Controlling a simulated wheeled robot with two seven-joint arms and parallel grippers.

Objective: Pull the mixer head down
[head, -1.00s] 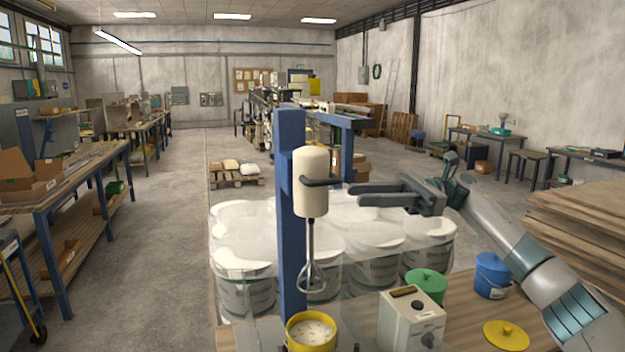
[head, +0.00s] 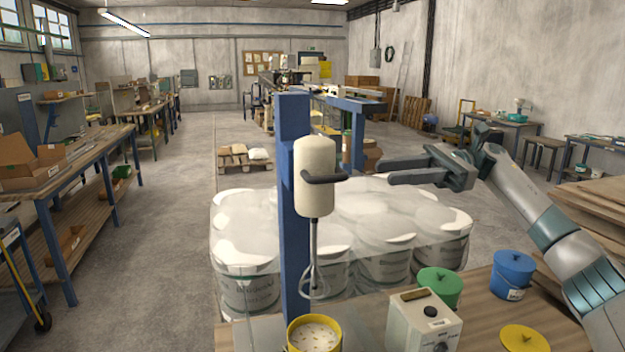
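The mixer head (head: 314,190) is a cream cylinder with a dark handle (head: 325,177) sticking out to the right. It sits high on a blue upright post (head: 293,135). Its whisk (head: 315,275) hangs below, above a yellow pot (head: 314,335) with pale contents, and does not reach into it. My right gripper (head: 383,171) is to the right of the handle at about its height. Its fingers point left, apart and empty, and it does not appear to touch the handle. My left gripper is out of view.
A control box (head: 423,325) stands on the wooden table beside the yellow pot. A green lidded pot (head: 440,288), a blue lidded pot (head: 512,274) and a yellow lid (head: 524,339) are to its right. Several wrapped white buckets (head: 245,262) stand behind the post.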

